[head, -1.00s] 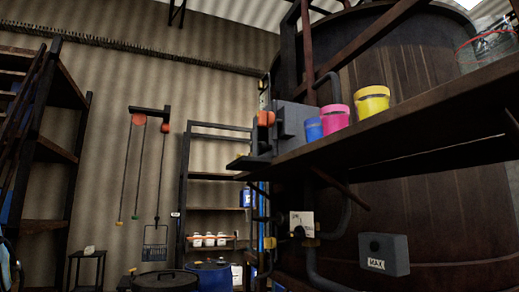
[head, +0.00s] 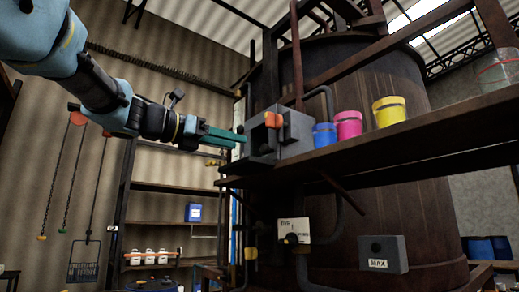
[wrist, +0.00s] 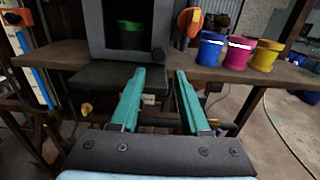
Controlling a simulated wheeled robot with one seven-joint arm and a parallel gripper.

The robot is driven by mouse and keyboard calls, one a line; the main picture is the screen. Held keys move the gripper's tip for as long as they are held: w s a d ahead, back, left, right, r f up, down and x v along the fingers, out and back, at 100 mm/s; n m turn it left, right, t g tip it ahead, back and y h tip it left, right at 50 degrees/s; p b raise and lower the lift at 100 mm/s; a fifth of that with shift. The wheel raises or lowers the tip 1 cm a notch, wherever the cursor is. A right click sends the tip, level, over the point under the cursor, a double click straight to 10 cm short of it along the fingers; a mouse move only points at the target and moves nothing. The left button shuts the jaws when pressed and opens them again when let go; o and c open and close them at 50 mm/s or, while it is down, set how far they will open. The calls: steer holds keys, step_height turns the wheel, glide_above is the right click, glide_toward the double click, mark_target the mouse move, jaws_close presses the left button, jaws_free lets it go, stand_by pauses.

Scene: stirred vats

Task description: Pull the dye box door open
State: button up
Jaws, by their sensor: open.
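The dye box (head: 260,141) is a grey box at the left end of the wooden shelf. In the wrist view its front frame (wrist: 97,30) faces me, with a green cup (wrist: 131,38) showing inside. I cannot tell whether a clear door pane covers the front. An orange handle (wrist: 189,22) is right of the box; it also shows in the head view (head: 273,120). My gripper (head: 238,139) has teal fingers, open and empty, in front of the box.
Blue (head: 324,134), pink (head: 348,124) and yellow (head: 389,111) cups stand right of the box on the shelf (head: 420,141). A large wooden vat (head: 420,210) rises behind. A grey MAX box (head: 383,254) and a dial plate (head: 294,231) are below the shelf.

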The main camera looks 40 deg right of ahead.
mark_target(263, 149)
steer(key=d+p, duration=0.1)
steer(key=d, duration=0.3)
steer(key=d+p, duration=0.2)
steer(key=d, duration=0.3)
steer(key=shift+s, duration=0.2)
steer(key=shift+c, duration=0.2)
jaws_close()
stand_by(0.8)
